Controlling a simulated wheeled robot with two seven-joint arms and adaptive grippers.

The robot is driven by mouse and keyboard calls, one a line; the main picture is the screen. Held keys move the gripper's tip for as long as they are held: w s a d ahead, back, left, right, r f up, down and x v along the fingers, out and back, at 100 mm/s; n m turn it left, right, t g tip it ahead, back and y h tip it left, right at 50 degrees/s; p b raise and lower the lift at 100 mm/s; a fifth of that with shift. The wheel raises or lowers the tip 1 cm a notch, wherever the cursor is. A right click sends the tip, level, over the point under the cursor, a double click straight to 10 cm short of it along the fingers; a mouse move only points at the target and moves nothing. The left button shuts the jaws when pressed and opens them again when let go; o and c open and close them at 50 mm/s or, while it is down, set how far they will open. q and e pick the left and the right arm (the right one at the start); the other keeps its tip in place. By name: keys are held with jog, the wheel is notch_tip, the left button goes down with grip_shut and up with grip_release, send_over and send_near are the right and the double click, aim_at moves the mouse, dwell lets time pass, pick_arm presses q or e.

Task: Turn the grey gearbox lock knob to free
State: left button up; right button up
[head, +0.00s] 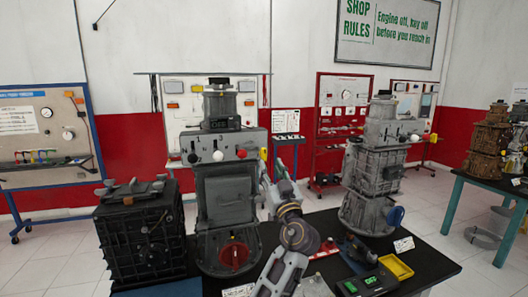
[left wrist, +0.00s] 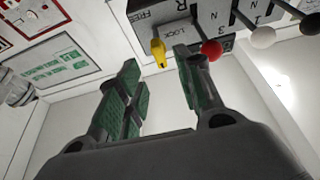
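The grey gearbox (head: 226,190) stands upright in the middle of the table, with a row of knobs on its upper panel. At the panel's right end is a yellow lock knob (head: 263,153). In the left wrist view the yellow knob (left wrist: 158,50) sits by the FREE and LOCK labels; which one it points to I cannot tell. My left gripper (head: 273,183) is at the gearbox's right side, below the panel. Its green-padded fingers (left wrist: 157,62) are apart and empty, the yellow knob just beyond and between the tips. A red knob (left wrist: 211,49) is close beside the right finger. My right gripper is out of view.
A black gearbox (head: 140,232) stands left and a lighter grey one (head: 376,175) right on the same dark table (head: 436,262). A yellow tray (head: 397,267) and a device with a green display (head: 368,282) lie at the front right. Boards stand along the wall.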

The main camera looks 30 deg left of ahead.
aim_at(265, 155)
pick_arm(q)
jog(key=p+x, duration=0.2)
jog(key=x, duration=0.5)
jog(key=shift+w+a+r+p, duration=0.15)
jog(key=shift+w+r+p, duration=0.05)
jog(key=shift+r+p, duration=0.1)
jog(key=shift+w+a, duration=0.15)
jog(key=shift+a, duration=0.05)
jog(key=c, duration=0.6)
grip_shut()
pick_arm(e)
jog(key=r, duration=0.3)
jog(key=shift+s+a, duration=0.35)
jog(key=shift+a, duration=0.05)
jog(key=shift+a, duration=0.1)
